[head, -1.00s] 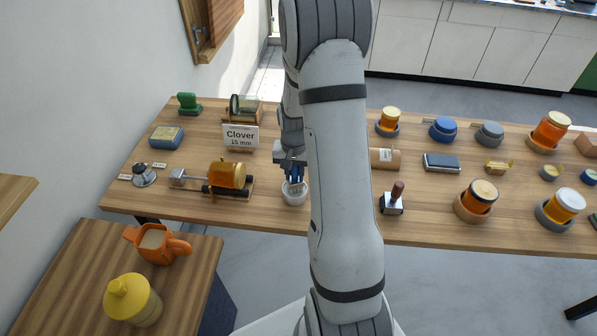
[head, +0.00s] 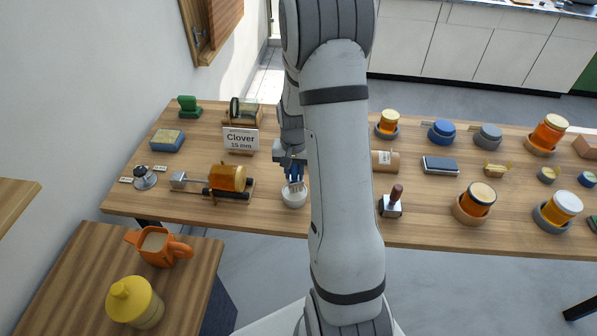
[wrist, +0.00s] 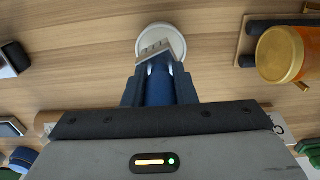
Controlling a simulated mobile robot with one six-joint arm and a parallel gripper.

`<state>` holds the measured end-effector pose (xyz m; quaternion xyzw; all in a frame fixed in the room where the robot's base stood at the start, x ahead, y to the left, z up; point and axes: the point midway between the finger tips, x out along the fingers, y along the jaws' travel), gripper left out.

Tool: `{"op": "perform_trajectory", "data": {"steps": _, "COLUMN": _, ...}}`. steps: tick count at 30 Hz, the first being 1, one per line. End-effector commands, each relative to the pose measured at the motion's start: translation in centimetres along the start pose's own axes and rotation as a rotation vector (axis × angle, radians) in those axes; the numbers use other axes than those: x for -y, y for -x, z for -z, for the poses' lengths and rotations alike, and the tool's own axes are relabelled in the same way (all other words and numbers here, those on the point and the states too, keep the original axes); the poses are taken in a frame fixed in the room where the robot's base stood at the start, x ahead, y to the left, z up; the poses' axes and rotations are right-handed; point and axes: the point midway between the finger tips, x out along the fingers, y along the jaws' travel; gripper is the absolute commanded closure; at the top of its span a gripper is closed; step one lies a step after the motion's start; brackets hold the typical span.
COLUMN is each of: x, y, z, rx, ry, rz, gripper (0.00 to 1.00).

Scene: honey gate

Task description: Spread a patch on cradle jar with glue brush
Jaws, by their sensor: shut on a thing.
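My gripper (head: 292,172) is shut on the glue brush and stands over the small white glue pot (head: 294,200). In the wrist view the brush (wrist: 155,52) shows as a pale, flat end just beyond my fingertips, over the white pot (wrist: 160,36). Whether the brush end touches the glue is hard to tell. The cradle jar (head: 227,177), amber with a gold lid, lies on its side on a dark cradle, left of my gripper. It also shows at the right of the wrist view (wrist: 285,52).
A "Clover 15 mm" sign (head: 240,140) stands behind the cradle jar. A stamp with a wooden handle (head: 392,203) and a brown roll (head: 385,162) are right of my arm. Several upright jars stand farther right. An orange jug (head: 157,247) is on the nearer side table.

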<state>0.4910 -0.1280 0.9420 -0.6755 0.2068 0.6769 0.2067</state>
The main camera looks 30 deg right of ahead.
Motion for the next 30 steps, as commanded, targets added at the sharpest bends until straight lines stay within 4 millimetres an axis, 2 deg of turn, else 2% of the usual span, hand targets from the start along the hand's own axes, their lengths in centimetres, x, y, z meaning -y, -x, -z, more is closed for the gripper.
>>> {"op": "perform_trajectory", "data": {"steps": 3, "x": 0.0, "y": 1.3, "z": 0.1, "rx": -0.003, "ry": 0.0, "rz": 0.001, "gripper": 1.0}}
{"op": "perform_trajectory", "data": {"steps": 16, "x": 0.1, "y": 4.7, "z": 0.1, "rx": -0.003, "ry": 0.0, "rz": 0.001, "gripper": 1.0}}
{"op": "perform_trajectory", "data": {"steps": 30, "x": 0.1, "y": 4.9, "z": 0.0, "rx": -0.002, "ry": 0.001, "rz": 0.001, "gripper": 1.0}}
